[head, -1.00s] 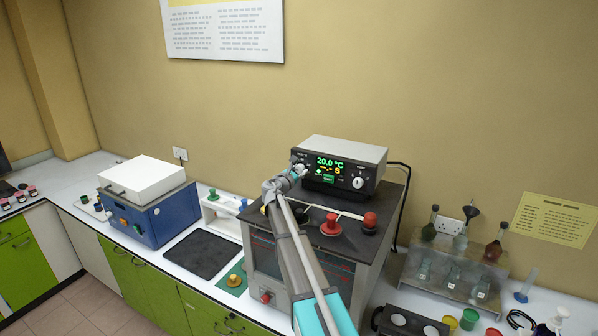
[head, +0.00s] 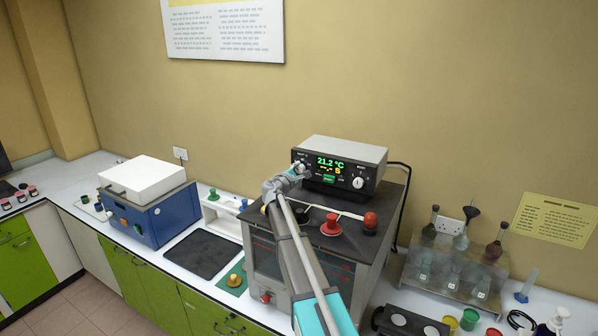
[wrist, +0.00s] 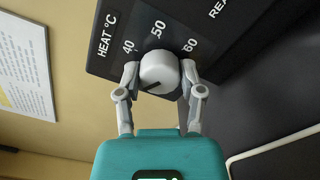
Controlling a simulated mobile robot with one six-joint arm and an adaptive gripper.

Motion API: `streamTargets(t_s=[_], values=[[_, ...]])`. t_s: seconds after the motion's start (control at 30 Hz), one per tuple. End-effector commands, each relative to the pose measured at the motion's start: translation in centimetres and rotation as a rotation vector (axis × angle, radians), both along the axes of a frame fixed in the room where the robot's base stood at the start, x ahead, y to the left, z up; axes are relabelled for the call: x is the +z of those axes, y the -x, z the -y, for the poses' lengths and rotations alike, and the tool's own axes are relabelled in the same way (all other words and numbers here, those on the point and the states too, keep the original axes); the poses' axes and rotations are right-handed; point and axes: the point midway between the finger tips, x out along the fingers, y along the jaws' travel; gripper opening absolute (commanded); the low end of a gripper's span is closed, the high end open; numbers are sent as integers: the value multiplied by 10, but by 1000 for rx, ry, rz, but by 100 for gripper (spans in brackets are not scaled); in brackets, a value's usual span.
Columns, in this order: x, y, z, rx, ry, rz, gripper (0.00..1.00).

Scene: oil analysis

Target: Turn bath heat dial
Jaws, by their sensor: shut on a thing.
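The heat dial (wrist: 160,72) is a round pale knob with a dark pointer mark, under a scale reading HEAT °C with 40, 50 and 60. My gripper (wrist: 160,80) is shut on it, one finger on each side, in the wrist view. In the head view my gripper (head: 296,172) is at the left of the control unit (head: 352,152), and the dial is mostly hidden there.
The unit stands on the bath (head: 375,255), whose top carries a red knob (head: 331,225) and another red knob (head: 370,221). A blue instrument (head: 150,215) stands to the left. A rack of glassware (head: 455,268) stands to the right. A dark mat (head: 203,253) lies left of the bath.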

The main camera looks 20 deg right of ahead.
Motion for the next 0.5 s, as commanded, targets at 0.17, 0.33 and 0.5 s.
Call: streamTargets(t_s=[0.17,0.33,0.5], values=[[0,-1,0,1,-12,16,3],[0,-1,1,1,-12,17,3],[0,-1,1,0,-11,17,54]])
